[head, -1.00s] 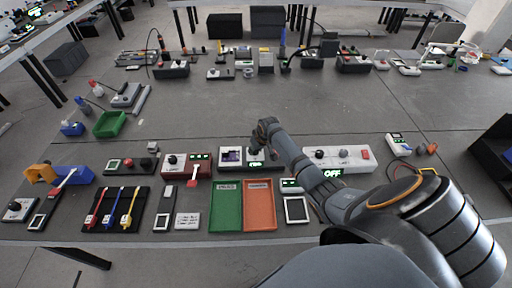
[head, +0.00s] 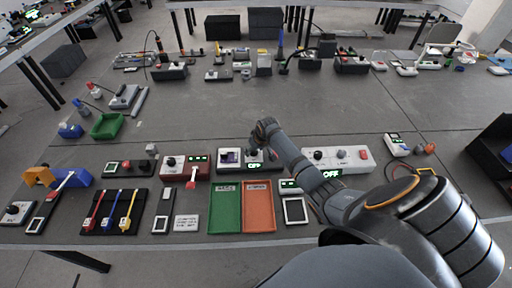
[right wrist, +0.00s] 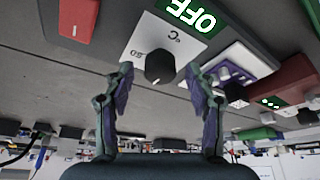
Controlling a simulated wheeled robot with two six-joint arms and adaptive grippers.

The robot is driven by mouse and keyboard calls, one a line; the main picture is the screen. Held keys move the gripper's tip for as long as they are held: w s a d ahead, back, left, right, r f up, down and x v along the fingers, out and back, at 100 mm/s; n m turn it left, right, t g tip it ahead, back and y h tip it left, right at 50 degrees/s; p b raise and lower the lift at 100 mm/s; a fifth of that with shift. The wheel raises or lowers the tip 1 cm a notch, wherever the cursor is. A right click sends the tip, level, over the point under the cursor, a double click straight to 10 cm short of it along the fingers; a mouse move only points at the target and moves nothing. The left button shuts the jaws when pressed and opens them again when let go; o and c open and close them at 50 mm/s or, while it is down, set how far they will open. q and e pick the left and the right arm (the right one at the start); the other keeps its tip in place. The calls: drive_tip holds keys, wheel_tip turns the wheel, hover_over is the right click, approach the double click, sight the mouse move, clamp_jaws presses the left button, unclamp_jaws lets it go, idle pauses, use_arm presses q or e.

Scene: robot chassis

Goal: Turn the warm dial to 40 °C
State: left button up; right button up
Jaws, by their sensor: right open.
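A green display (right wrist: 191,13) on the same unit reads OFF. In the head view this unit's display (head: 254,165) shows just below my right gripper (head: 257,153), which partly covers the panel. In the right wrist view my right gripper (right wrist: 160,100) is open, its two fingers apart on either side of the knob in the picture. I cannot see contact. My left gripper is not in view.
A white box (head: 338,158) with a red button is on the right. Green (head: 226,207) and orange (head: 259,207) trays lie in front.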

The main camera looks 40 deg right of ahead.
drive_tip(key=v, duration=1.1)
drive_tip(key=shift+s+r, duration=0.2)
drive_tip(key=shift+a, duration=0.1)
